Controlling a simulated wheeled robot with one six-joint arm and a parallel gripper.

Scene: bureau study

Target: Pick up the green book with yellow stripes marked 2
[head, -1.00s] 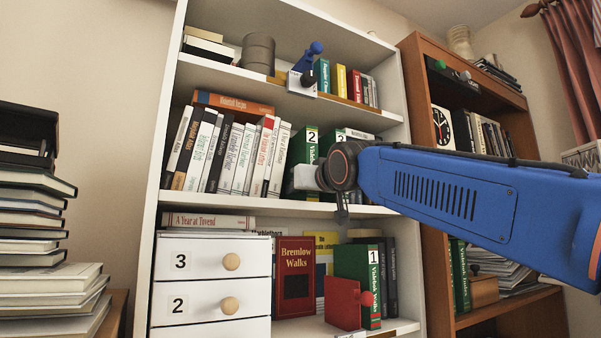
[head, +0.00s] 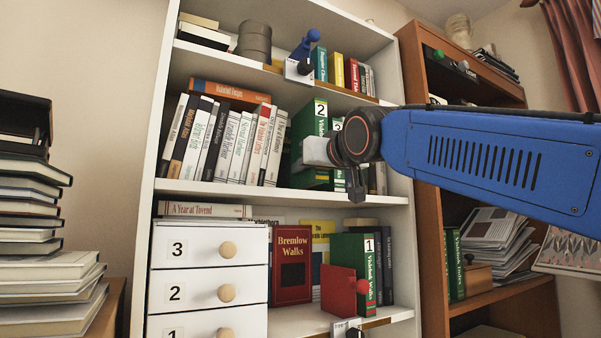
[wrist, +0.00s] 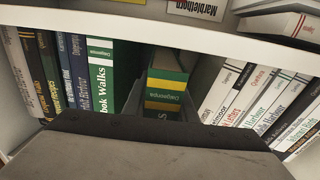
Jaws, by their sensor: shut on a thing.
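The green book with yellow stripes marked 2 (head: 320,112) is on the middle shelf of the white bookcase, standing out in front of the row and taller than its neighbours in the head view. My gripper (head: 314,152) is shut on it from the front. In the wrist view the green and yellow book (wrist: 167,84) is between the fingers of my gripper (wrist: 165,108); its lower part there is hidden. A second green book marked 2 (head: 337,124) stands just right of it, partly hidden by my arm.
White-spined books (head: 235,140) lean to the left of it. The shelf above (head: 350,97) is close overhead. Below are white drawers (head: 197,270), a red Bremlow Walks book (head: 292,262) and a green book marked 1 (head: 368,268). A brown bookcase (head: 432,220) stands right.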

